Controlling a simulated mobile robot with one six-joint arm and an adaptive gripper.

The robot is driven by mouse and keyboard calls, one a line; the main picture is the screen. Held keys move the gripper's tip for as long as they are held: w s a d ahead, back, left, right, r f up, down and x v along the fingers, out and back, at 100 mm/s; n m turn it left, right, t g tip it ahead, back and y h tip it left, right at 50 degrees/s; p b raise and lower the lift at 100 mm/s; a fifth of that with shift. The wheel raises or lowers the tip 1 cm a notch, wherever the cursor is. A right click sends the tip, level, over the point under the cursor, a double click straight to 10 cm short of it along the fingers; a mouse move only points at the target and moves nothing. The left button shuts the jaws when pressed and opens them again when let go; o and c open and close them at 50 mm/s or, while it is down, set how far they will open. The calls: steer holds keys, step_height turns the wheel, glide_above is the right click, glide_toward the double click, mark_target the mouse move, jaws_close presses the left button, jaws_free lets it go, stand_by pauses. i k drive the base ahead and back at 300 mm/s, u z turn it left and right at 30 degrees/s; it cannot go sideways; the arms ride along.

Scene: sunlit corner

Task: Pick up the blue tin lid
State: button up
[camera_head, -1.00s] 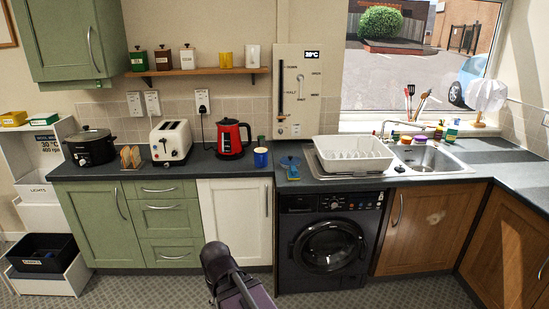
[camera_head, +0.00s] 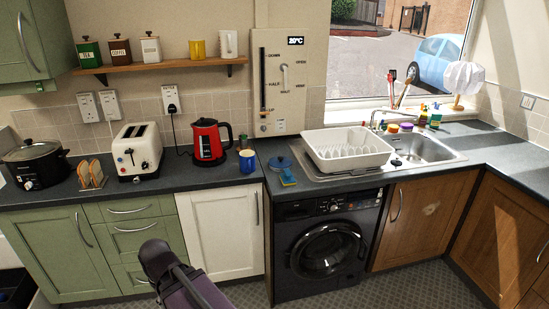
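The blue lid (camera_head: 280,162) looks round, with a small dark knob on top. It lies on the dark worktop (camera_head: 222,178), left of the dish rack and right of the blue mug. A small blue and green item (camera_head: 288,178) lies just in front of it. My arm shows at the bottom of the view, in front of the cupboards and well below and left of the lid. My gripper's fingers are not in view.
A blue mug (camera_head: 247,161), a small green item (camera_head: 243,142) and a red kettle (camera_head: 210,141) stand left of the lid. A white dish rack (camera_head: 345,150) stands close on its right. The worktop in front of the kettle is clear.

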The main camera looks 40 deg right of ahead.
mark_target(280, 162)
steer(key=z, duration=0.35)
steer(key=i, duration=0.65)
steer(key=z, duration=0.9)
steer(key=i, duration=0.6)
steer(key=z, duration=0.4)
